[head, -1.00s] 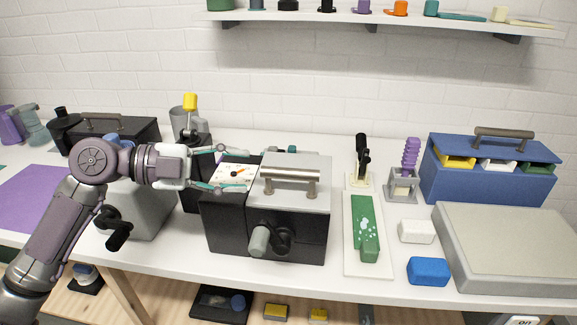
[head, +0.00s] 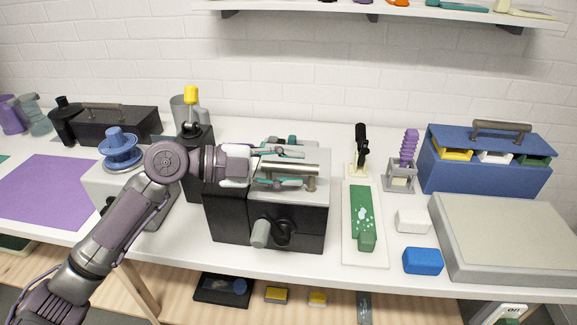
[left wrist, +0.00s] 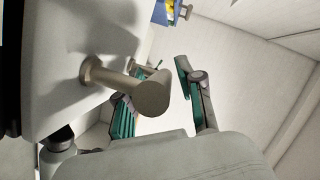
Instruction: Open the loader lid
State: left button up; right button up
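The loader is a black box (head: 228,222) with a grey metal lid (head: 318,160), which lies shut on its right part. A bar handle (head: 300,171) on posts stands on the lid; it shows large in the left wrist view (left wrist: 152,97). My left gripper (head: 290,167) reaches in from the left over the lid, with one teal finger behind the bar and one in front. In the left wrist view the fingers (left wrist: 160,100) are apart, with the bar's end between them. I cannot tell whether either finger touches it. My right gripper is not in view.
A dark crank knob (head: 272,232) is on the loader's front. To the right are a white tray with a green strip (head: 362,205), a white block (head: 411,220), a blue block (head: 422,261) and a blue box (head: 440,170). A yellow-topped black device (head: 191,95) stands behind left.

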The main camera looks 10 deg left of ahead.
pick_arm(q)
grip_shut()
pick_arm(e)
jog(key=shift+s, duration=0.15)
pick_arm(q)
jog(key=shift+r, duration=0.1)
